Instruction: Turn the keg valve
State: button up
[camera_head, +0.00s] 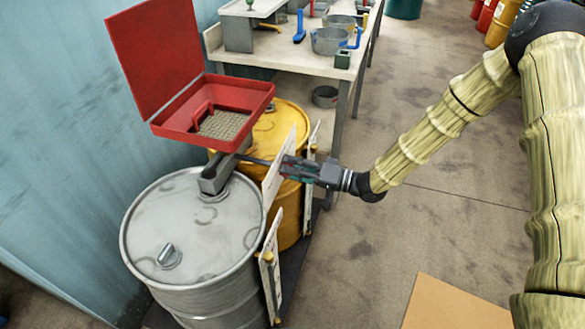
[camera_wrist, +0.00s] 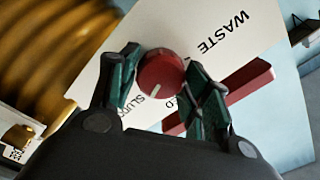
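In the wrist view, a round red knob (camera_wrist: 160,75) with a white mark is in front of a white sign (camera_wrist: 215,60) reading "WASTE". My gripper (camera_wrist: 165,70) has its two green fingers apart, one on each side of the knob; no clear contact shows. In the head view, my gripper (camera_head: 285,168) is at a white plate (camera_head: 276,180) beside the drums, and hides the knob. A grey drum (camera_head: 190,225) stands in front, with a yellow drum (camera_head: 290,125) behind it.
An open red box (camera_head: 170,125) sits above the drums. A workbench (camera_head: 290,65) with pots and tools stands at the back. Another white plate (camera_head: 270,260) stands by the grey drum. A tan board (camera_head: 455,303) lies on the floor. Floor to the right is largely clear.

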jog(key=shift+o, duration=1.2)
jog(key=v, duration=1.2)
jog(key=s+d+f+m+h+p, duration=0.1)
jog(key=s+f+m+h+p, duration=0.1)
jog(key=s+f+h, duration=0.5)
jog(key=s+f+m+h+p, duration=0.1)
jog(key=s+f+h+p, duration=0.2)
jog(key=f, duration=0.7)
jog(key=s+d+f+g+h+p, duration=0.1)
jog(key=s+d, duration=0.4)
jog(key=s, duration=0.7)
jog(key=s+d+f+g+h+p, duration=0.1)
jog(key=s+d+f+g+h, duration=0.2)
jog(key=s, duration=1)
jog(key=d+g+h, duration=0.1)
jog(key=d+h, duration=0.1)
jog(key=h, duration=0.1)
jog(key=shift+s+d+g, duration=0.2)
jog(key=shift+s+g, duration=0.1)
jog(key=shift+s, duration=0.05)
